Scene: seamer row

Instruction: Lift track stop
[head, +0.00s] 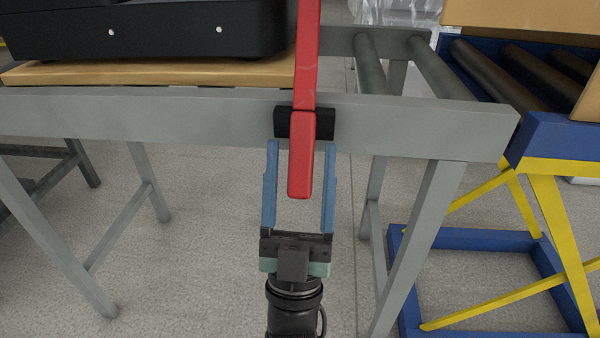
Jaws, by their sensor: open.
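The track stop is a long red bar (307,55) with a red handle (301,160) at its near end. It passes through a black bracket (325,123) on the side rail of the grey roller track (180,118). The bar reaches back across the track and out of the top of the picture. My gripper (300,148) is open, with one blue finger on each side of the red handle. I see gaps between the fingers and the handle. The fingertips reach up to just below the bracket.
A black machine (140,30) rests on a wooden board (150,73) on the track, left of the red bar. Bare rollers (375,70) lie to the right. A blue and yellow roller stand (545,150) with cardboard boxes (590,95) adjoins at the right.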

